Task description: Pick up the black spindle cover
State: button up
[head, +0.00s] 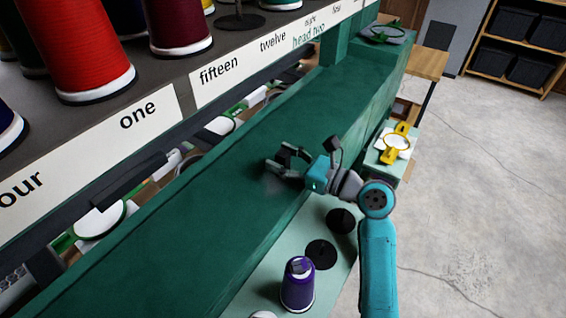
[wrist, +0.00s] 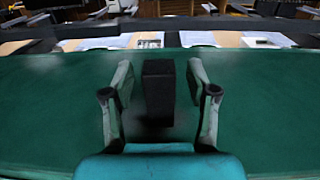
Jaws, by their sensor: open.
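A black upright block (wrist: 158,88), which looks like the black spindle cover, stands on the green machine beam (wrist: 50,105) in the wrist view. My gripper (wrist: 161,80) is open, with one finger on each side of the block and a visible gap on both sides. In the head view my gripper (head: 280,161) is low over the green beam (head: 215,165). The block is hard to tell from the dark fingers there.
A purple thread spool (head: 298,284) and two black discs (head: 320,254) (head: 341,220) are on the pale green ledge below the beam. A yellow-handled item (head: 397,143) lies farther back. A shelf of large spools (head: 180,25) overhangs at left. Open floor (head: 480,190) is at right.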

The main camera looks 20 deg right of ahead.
aim_at(283, 153)
jog(key=c, duration=0.9)
jog(key=shift+r, duration=0.15)
notch_tip(283, 153, up, 10)
jog(key=shift+f, duration=0.1)
